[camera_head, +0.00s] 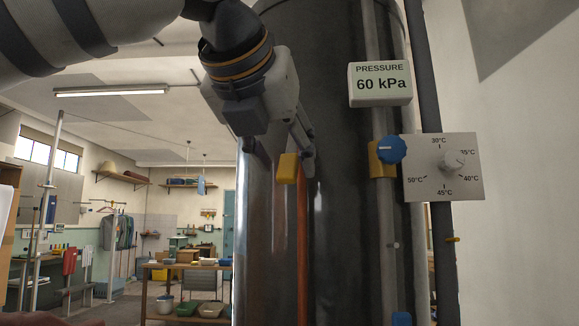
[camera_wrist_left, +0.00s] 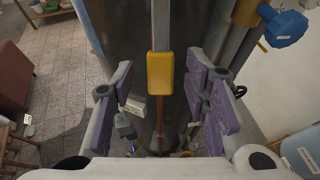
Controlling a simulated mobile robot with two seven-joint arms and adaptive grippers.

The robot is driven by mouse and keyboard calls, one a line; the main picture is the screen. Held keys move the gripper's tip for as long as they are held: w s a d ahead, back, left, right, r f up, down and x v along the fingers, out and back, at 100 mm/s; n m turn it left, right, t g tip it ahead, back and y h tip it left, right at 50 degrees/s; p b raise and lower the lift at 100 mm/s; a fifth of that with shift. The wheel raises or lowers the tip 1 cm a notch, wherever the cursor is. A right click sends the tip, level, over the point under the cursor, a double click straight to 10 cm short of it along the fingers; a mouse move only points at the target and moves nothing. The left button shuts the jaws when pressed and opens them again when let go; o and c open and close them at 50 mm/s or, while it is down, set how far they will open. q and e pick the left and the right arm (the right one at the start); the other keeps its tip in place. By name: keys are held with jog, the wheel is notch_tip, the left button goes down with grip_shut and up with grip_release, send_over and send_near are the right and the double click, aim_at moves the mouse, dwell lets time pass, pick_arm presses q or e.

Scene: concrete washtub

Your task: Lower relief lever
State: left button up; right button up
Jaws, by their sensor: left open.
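A lever with a yellow grip (camera_head: 287,168) stands in front of the dark shiny tank (camera_head: 345,130); I take it to be the relief lever. In the left wrist view, the yellow grip (camera_wrist_left: 160,73) sits at the end of a grey bar, between the two purple-padded fingers. My left gripper (camera_head: 280,155) comes down from above and is open. Its fingers stand on either side of the yellow grip with gaps visible on both sides. My right gripper is in neither view.
A pressure sign (camera_head: 381,84) reads 60 kPa. A blue knob (camera_head: 391,150) on a yellow fitting and a temperature dial (camera_head: 453,160) are right of the lever. An orange vertical strip (camera_head: 303,250) runs below the grip. A shelf table (camera_head: 190,268) stands far left.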

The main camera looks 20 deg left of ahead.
pick_arm(q)
jog(key=shift+x, duration=1.4)
grip_shut()
